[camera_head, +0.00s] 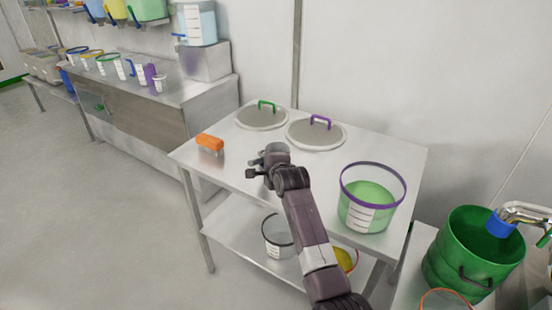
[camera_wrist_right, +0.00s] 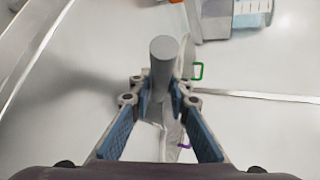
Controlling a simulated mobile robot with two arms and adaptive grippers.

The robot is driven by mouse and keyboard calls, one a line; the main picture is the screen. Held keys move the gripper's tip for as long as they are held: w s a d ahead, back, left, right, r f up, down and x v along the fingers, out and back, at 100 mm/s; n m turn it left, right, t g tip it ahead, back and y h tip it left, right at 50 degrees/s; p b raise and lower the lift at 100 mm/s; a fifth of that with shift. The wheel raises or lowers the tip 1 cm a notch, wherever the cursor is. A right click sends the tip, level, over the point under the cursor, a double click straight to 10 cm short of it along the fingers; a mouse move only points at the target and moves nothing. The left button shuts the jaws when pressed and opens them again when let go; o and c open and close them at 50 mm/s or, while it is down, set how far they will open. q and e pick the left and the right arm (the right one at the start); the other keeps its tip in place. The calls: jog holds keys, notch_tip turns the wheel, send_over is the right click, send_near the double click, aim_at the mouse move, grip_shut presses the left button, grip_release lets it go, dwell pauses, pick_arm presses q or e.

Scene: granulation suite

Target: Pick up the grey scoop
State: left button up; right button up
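The grey scoop (camera_wrist_right: 162,58) shows in the right wrist view as a plain grey cylindrical part standing up between my fingertips. My right gripper (camera_wrist_right: 162,90) has a blue-padded finger close against each side of it and looks shut on it. The rest of the scoop is mostly hidden behind the fingers. In the head view my right gripper (camera_head: 256,166) is over the left part of the steel table (camera_head: 222,183), left of the purple-rimmed tub (camera_head: 368,215). I cannot make out the scoop clearly there. My left gripper is not in view.
An orange-handled brush (camera_head: 210,143) lies left of my right gripper. A green-handled lid (camera_head: 262,118) and a purple-handled lid (camera_head: 316,134) lie at the table's back. A clear tub (camera_head: 278,236) is on the lower shelf. A green bucket (camera_head: 468,255) is at the right.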

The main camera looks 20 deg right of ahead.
grip_shut()
jog(key=shift+r, duration=0.1)
notch_tip(320, 180, up, 20)
jog(key=b, duration=0.1)
dwell(0.5)
